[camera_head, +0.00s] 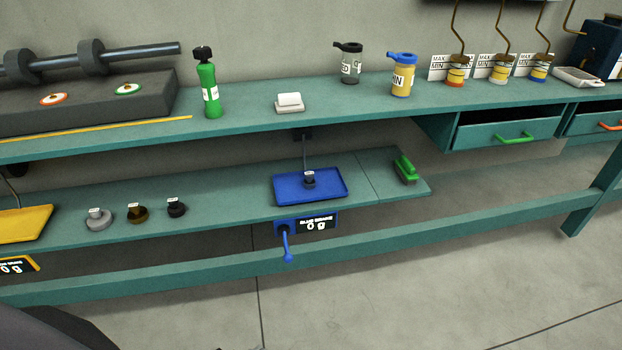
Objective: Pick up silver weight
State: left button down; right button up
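The silver weight (98,221) stands upright on the lower green shelf at the left, with a small pale label on its knob. It is the leftmost in a short row, beside a brown weight (137,216) and a dark weight (177,211). It stands apart from both, just right of a yellow tray (28,224). Another dark weight (309,182) sits on a blue tray (332,187). Neither of my grippers is in view.
The upper shelf (245,119) overhangs behind the weights and holds a green bottle (209,91) and a white block (289,101). A lower rail (180,275) runs in front. A green brush (405,170) lies at the lower shelf's right end. The shelf around the weights is clear.

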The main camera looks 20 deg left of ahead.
aim_at(309, 183)
jog(key=i+l+u, duration=0.45)
jog(key=i+l, duration=0.4)
jog(key=i+l+u, duration=0.1)
jog(key=i, duration=0.3)
jog(key=i+l, duration=0.3)
jog(key=i+j+u, duration=0.05)
jog(key=i, duration=0.05)
